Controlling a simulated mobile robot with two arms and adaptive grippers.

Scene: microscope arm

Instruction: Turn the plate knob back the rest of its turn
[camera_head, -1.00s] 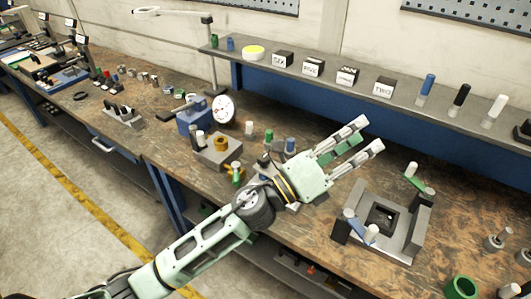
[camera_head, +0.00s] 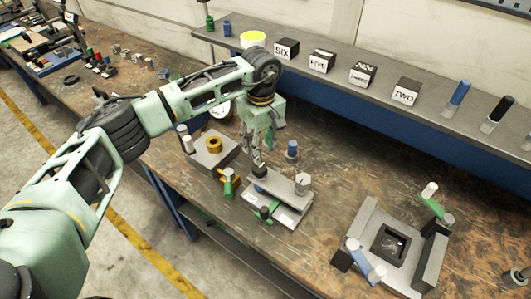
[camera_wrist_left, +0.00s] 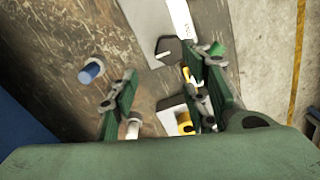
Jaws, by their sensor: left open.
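A grey two-level plate fixture (camera_head: 284,187) sits on the wooden bench, with a dark knob (camera_head: 259,172) at its left corner. I cannot tell for certain which part is the plate knob. In the left wrist view, a dark hexagonal knob (camera_wrist_left: 168,48) shows at the plate's (camera_wrist_left: 148,18) edge, just beyond the fingertips. My left gripper (camera_head: 257,158) points down over the dark knob's corner, and its fingers partly hide that area. In the left wrist view, my left gripper (camera_wrist_left: 160,78) is open, with nothing held between its fingers. My right gripper is not in view.
A silver knob (camera_head: 303,181) stands at the plate's right end. A grey block with a yellow ring (camera_head: 214,143) and a blue-topped peg (camera_head: 292,148) stand close by. A grey square fixture (camera_head: 366,222) is to the right. Labelled blocks line the back shelf (camera_head: 345,87).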

